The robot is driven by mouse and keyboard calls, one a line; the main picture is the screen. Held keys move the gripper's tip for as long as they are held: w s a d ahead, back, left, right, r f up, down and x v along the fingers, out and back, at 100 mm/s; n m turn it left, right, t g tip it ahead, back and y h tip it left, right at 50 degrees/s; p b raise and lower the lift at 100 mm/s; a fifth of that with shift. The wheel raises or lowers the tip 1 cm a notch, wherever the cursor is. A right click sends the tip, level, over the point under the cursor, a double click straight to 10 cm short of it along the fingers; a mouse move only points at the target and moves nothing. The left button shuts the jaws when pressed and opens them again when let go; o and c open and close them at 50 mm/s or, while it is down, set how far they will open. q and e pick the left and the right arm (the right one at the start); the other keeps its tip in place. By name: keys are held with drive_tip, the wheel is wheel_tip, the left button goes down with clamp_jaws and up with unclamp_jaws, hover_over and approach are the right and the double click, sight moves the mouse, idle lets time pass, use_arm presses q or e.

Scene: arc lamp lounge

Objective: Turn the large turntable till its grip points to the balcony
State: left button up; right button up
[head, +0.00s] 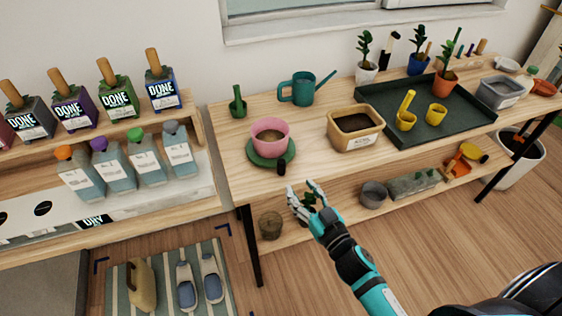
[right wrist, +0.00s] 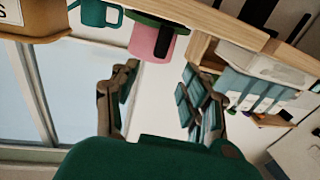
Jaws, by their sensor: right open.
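The large turntable (head: 255,158) is a dark green disc on the wooden table near its front left part. A pink pot (head: 270,138) of soil stands on it. Its dark grip (head: 281,168) sticks out at the disc's front edge, toward me. In the right wrist view the turntable (right wrist: 160,19) and the pink pot (right wrist: 151,42) appear beyond the fingers, at the top. My right gripper (head: 304,188) is open and empty, in front of the table edge, just right of and nearer than the grip, apart from it. My left gripper is not in view.
A teal watering can (head: 301,90) and green holder (head: 238,104) stand behind the turntable. A tan soil tub (head: 355,127) is to its right, then a dark tray (head: 440,122) with pots. A shelf with bottles (head: 140,165) stands left. The lower shelf holds pots (head: 373,194).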

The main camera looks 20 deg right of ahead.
sight(284, 166)
drive_tip(key=w, duration=0.3)
drive_tip(key=w+a, duration=0.1)
drive_tip(key=w, duration=0.2)
drive_tip(key=w+a, duration=0.1)
drive_tip(key=w, duration=0.2)
drive_tip(key=shift+w+p, duration=0.3)
drive_tip(key=shift+w, duration=0.05)
drive_tip(key=shift+w+a, duration=0.1)
drive_tip(key=shift+w, duration=0.4)
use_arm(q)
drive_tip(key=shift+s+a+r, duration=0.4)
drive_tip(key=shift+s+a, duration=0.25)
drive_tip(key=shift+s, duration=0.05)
use_arm(e)
clamp_jaws()
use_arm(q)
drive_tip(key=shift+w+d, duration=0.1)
use_arm(e)
drive_tip(key=shift+f, duration=0.1)
drive_tip(key=shift+w, duration=0.1)
